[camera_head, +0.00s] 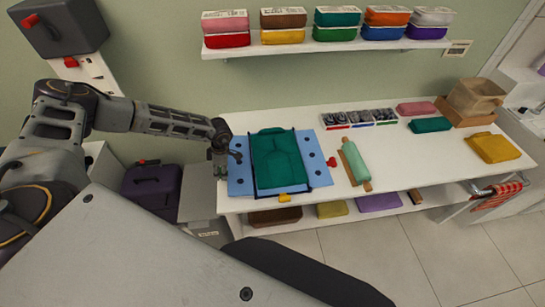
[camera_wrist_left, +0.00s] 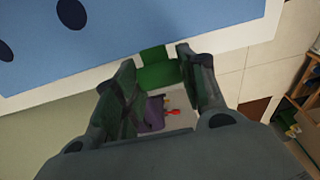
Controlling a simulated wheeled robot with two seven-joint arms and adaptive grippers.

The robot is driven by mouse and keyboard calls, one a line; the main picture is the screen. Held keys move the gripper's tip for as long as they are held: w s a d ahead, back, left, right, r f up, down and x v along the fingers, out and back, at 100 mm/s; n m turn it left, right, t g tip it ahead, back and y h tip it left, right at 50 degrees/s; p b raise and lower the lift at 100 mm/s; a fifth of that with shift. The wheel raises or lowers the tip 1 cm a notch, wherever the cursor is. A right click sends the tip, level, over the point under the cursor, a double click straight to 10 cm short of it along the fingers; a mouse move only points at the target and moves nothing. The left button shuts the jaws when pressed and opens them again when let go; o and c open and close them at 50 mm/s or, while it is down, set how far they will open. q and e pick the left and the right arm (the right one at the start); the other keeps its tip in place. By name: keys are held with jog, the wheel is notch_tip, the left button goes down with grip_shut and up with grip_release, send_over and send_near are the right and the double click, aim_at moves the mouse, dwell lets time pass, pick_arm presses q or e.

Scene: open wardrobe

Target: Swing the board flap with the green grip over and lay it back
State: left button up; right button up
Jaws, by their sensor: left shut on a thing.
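The blue folding board (camera_head: 318,150) lies on the white table with a dark green garment (camera_head: 278,160) spread on its middle. Its left flap (camera_head: 239,177) lies flat beside the garment, and dark round holes show in it. In the left wrist view, the blue flap (camera_wrist_left: 130,40) fills the top and the green grip (camera_wrist_left: 158,72) sits between my fingers. My left gripper (camera_head: 219,160) is at the flap's left edge, shut on the green grip, which it mostly hides in the head view. A yellow grip (camera_head: 285,198) sticks out at the board's front. My right gripper is not in view.
A rolling pin-like green roll (camera_head: 355,163) lies right of the board. A divided tray (camera_head: 360,118) and folded cloths (camera_head: 430,125) stand behind and to the right. A wall shelf (camera_head: 330,46) holds several folded stacks. A purple case (camera_head: 153,187) stands left, below the table.

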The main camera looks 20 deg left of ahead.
pick_arm(q)
jog(key=shift+w+a, duration=0.1)
jog(key=shift+a, duration=0.05)
jog(key=shift+f, duration=0.15)
jog(key=shift+a+f+t+h+b, duration=0.1)
jog(key=shift+f+t+h+b, duration=0.2)
jog(key=shift+f+h+b, duration=0.15)
jog(key=shift+f, duration=0.4)
jog(key=o, duration=0.4)
jog(key=shift+c, duration=0.2)
jog(key=o, duration=0.5)
jog(key=shift+c, duration=0.2)
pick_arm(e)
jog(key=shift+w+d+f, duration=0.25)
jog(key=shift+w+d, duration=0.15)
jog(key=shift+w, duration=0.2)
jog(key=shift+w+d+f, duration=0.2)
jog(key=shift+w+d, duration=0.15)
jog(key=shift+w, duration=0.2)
